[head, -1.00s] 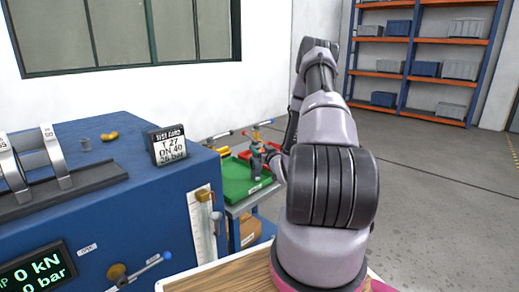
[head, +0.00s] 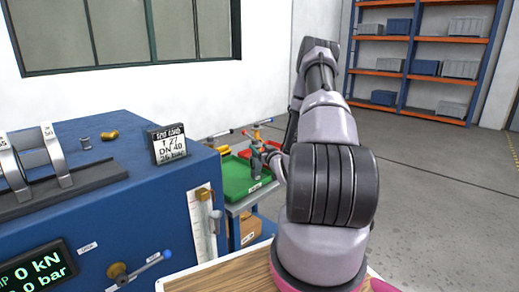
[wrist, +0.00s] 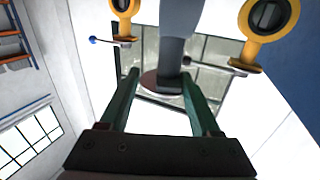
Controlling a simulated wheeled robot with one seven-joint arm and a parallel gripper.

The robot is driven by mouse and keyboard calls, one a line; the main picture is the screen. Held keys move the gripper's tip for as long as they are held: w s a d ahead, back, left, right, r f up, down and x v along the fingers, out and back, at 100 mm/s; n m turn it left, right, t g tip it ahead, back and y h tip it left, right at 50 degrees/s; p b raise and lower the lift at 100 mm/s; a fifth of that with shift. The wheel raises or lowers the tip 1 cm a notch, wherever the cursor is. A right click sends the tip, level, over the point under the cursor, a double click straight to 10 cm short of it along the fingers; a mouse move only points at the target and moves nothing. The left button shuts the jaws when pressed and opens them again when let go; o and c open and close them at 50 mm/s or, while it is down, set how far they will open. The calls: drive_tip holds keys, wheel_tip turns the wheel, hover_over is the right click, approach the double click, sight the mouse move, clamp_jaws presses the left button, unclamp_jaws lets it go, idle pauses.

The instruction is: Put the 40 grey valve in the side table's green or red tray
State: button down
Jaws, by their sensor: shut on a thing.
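In the head view my gripper (head: 260,158) is beyond my arm, low over the green tray (head: 236,184) on the side table. It is small there, and my arm partly hides it. In the wrist view my gripper (wrist: 163,92) has its two green fingers on either side of a grey valve part (wrist: 178,40), a smooth grey column with a round dark end, and is shut on it. Its size marking cannot be read. Part of a red tray (head: 245,153) shows behind the green one. I cannot tell whether the valve touches the tray.
The blue test bench (head: 95,215) fills the left, with a card reading DN 40 (head: 168,144) on top. Yellow ring-shaped parts (wrist: 265,18) show in the wrist view. A lever with a blue tip (head: 150,260) sticks out of the bench front. Open floor (head: 440,190) lies right.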

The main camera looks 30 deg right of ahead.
idle(0.9)
drive_tip(key=c, duration=0.6)
unclamp_jaws()
drive_tip(key=shift+f, duration=0.1)
drive_tip(key=shift+o, duration=0.7)
drive_tip(key=shift+o, duration=0.3)
drive_tip(key=shift+s, duration=0.1)
drive_tip(key=o, duration=0.4)
drive_tip(key=shift+s+f, duration=0.1)
drive_tip(key=s, duration=1)
drive_tip(key=shift+s+a, duration=0.25)
drive_tip(key=shift+s, duration=0.05)
